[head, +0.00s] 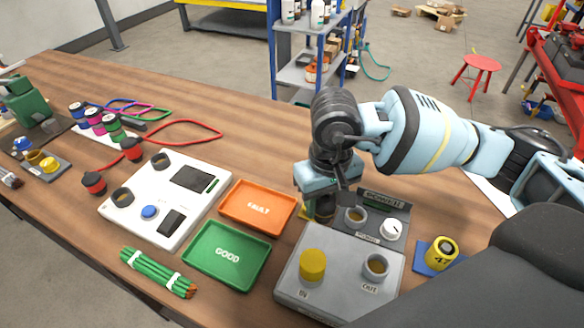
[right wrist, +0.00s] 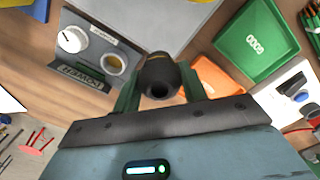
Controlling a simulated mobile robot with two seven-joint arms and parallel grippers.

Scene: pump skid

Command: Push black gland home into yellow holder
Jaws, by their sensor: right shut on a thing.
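My right gripper (head: 323,203) is shut on a black gland (head: 323,211), just left of the grey power unit. In the right wrist view the gland (right wrist: 160,76) sits between the fingers, its round opening facing the camera. My left gripper is not in view.
Close by are the grey power unit (head: 379,208), a grey box (head: 340,257) with a yellow cylinder (head: 313,265) on top, and a yellow "47" cylinder (head: 442,252). Orange (head: 257,208) and green (head: 226,257) trays lie left. The table behind the gripper is mostly clear.

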